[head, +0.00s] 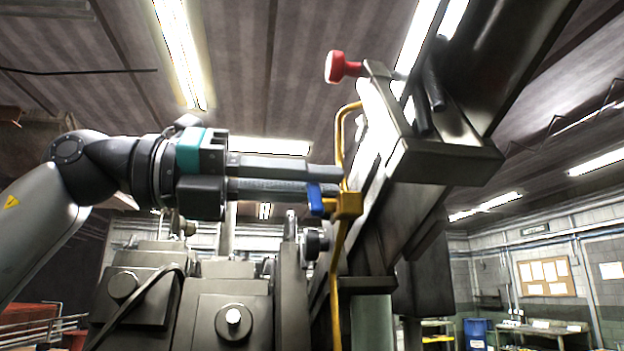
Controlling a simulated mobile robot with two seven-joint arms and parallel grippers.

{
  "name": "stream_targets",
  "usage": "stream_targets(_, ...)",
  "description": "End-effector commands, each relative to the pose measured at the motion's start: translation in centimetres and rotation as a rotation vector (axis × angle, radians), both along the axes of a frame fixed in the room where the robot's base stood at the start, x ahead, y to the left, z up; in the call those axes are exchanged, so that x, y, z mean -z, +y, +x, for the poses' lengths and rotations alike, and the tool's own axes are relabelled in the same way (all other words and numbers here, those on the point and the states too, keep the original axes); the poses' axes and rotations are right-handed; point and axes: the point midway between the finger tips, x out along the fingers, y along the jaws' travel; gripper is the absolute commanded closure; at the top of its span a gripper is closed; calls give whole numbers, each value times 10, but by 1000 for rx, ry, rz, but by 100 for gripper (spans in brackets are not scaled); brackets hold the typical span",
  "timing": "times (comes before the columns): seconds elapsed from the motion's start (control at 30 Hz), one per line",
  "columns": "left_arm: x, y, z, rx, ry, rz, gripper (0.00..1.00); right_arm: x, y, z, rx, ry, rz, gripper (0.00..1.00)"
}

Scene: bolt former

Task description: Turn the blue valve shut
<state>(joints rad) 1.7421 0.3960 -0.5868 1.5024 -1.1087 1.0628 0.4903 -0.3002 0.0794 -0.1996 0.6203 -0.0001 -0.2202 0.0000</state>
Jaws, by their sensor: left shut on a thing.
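The blue valve (315,199) is a small blue lever on a yellow-brass fitting (347,206), set on a yellow pipe (336,262) that runs up the machine's side. My left gripper (325,185) reaches in from the left, with its long grey fingers level. Its fingertips are at the blue lever, shut on it. The fingers hide part of the lever and of the pipe behind. My right gripper is not in view.
A red knob (341,67) sticks out above the valve. A heavy dark machine frame (440,160) stands close on the right. Grey machine blocks (222,312) lie below my left arm. Open air is above the arm.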

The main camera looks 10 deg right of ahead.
Motion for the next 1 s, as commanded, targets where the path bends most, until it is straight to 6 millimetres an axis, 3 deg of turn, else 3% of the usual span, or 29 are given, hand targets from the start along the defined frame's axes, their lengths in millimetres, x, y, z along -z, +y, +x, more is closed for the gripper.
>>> stream_targets(0.03, -2, 1, 0, -3, -1, -5, 100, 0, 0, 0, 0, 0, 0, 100)
stream_targets(0.07, -2, 1, 0, -3, -1, -5, 85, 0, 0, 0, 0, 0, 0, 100)
stream_targets(0.3, -1, 1, 0, -2, -1, -3, 58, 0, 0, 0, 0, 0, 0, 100)
stream_targets(0.77, 0, 0, 0, -1, -5, -1, 57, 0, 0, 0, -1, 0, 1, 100)
stream_targets(1.0, -2, 0, -4, 1, -139, 3, 57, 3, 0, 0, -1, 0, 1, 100)
